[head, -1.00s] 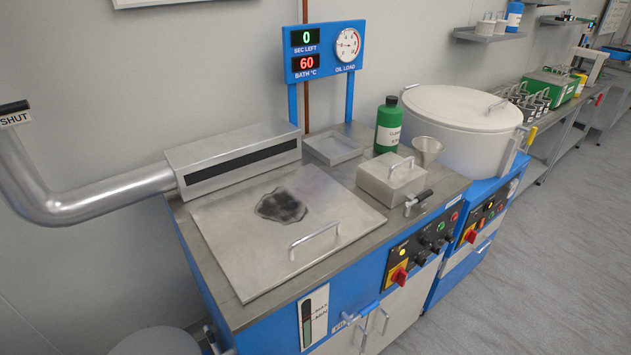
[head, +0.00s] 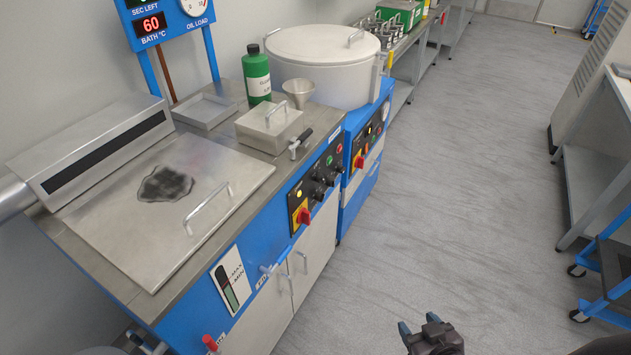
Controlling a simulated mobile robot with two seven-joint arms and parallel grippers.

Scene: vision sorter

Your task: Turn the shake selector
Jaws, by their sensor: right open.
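The control panel (head: 310,200) on the front of the blue bath machine carries black knobs (head: 318,194), small green and red buttons, and a red rotary switch (head: 303,215) on a yellow plate. The labels are too small to read, so I cannot tell which knob is the shake selector. A second black panel (head: 361,148) with a red switch is on the blue machine behind. My right gripper (head: 420,324) is open and empty at the bottom edge, over the floor, well apart from the panels. My left gripper is not in view.
The steel lid (head: 235,165) with a handle covers the bath. The grey floor (head: 450,190) is open. A blue trolley (head: 605,270) and steel bench stand at right.

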